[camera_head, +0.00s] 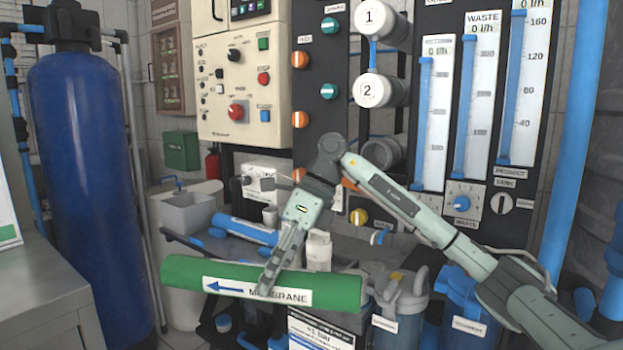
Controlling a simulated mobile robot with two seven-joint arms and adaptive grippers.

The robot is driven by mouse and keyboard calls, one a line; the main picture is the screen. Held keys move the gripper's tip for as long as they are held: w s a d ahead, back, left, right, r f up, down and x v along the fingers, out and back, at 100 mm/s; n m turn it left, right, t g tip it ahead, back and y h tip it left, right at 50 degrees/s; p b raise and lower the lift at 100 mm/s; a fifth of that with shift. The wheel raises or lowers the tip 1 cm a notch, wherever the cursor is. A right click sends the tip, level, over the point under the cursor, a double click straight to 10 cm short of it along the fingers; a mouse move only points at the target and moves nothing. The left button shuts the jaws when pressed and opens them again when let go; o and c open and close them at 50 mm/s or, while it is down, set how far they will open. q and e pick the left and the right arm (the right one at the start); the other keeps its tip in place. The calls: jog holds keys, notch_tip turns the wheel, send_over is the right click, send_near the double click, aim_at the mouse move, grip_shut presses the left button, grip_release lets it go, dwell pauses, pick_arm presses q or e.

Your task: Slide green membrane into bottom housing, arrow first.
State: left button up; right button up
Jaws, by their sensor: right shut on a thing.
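The green membrane (190,272) is a long tube lying roughly level across the lower middle. Its white label carries a blue arrow pointing left and the word MEMBRANE. My right gripper (268,280) reaches down from above and is shut around the tube near its middle, covering part of the label. The bottom housing (384,153) is a grey tube with no white cap, below the capped housings 1 (371,18) and 2 (370,89). The membrane is apart from it, lower and nearer to me. My right arm passes close below the housing. My left gripper is not in view.
A blue tank (80,180) stands at the left, beside a grey cabinet (42,290). A cluttered bench (225,247) with a blue-and-white tube lies behind the membrane. Clear filter canisters (400,305) stand below my right arm. Flow meters (478,95) line the panel at right.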

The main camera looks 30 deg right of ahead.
jog(key=d+r+m+t+h, duration=0.4)
jog(key=r+m, duration=0.4)
jog(key=m, duration=0.4)
jog(key=d+r+m+t+h, duration=0.35)
jog(key=r+m+t, duration=0.35)
jog(key=m, duration=0.5)
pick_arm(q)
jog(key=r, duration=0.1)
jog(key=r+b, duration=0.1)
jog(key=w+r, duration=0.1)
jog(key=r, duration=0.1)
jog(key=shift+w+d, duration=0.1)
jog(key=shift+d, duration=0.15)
pick_arm(e)
jog(key=w+d+r+g, duration=0.1)
jog(key=w+d, duration=0.1)
jog(key=d, duration=0.4)
jog(key=shift+w+r, duration=0.15)
jog(key=shift+w, duration=0.2)
jog(key=shift+y, duration=0.25)
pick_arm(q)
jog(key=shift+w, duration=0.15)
pick_arm(e)
jog(key=shift+a, duration=0.1)
